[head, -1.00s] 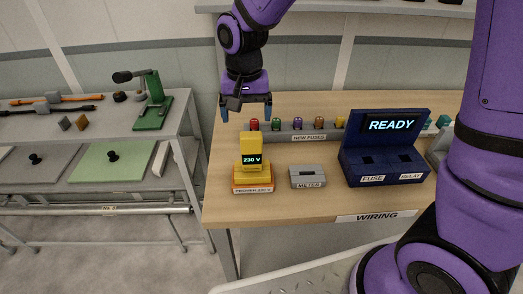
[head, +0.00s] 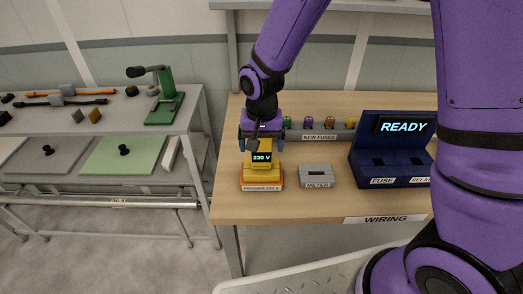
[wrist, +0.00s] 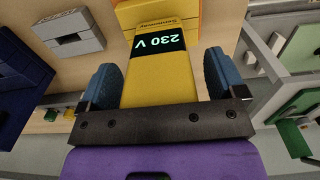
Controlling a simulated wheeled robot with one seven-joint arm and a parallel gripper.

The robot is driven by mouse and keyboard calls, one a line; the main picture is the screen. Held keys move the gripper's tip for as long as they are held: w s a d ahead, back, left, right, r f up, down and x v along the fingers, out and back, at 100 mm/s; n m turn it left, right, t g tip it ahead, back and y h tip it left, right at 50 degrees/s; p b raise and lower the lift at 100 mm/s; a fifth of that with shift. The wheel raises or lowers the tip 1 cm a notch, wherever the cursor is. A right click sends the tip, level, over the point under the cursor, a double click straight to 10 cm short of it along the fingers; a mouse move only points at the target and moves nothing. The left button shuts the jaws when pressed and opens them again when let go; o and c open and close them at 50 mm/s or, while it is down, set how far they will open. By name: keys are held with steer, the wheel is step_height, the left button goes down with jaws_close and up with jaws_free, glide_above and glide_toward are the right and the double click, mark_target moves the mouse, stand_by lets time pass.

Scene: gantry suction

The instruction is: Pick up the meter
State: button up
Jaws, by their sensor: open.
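The meter is a yellow handheld device (head: 259,165) with a lit display reading 230 V. It stands upright on an orange and white base labelled PROVER 230 V (head: 262,186) at the left of the wiring table. My gripper (head: 262,146) is open at the upper part of the meter. In the wrist view, the meter's yellow body (wrist: 152,92) lies between the two blue fingers of my gripper (wrist: 161,77), with a gap on each side. The gripper partly hides the meter's top in the head view. A grey block labelled METER (head: 317,177) with an empty-looking slot is to the right.
A row of coloured fuses sits in a grey rack labelled NEW FUSES (head: 318,136) behind. A dark blue READY console (head: 392,155) stands to the right. A shelf table with tools (head: 100,130) is at the left. The table front (head: 290,207) is clear.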

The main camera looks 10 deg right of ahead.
steer(key=c, duration=1.2)
steer(key=shift+r, duration=0.15)
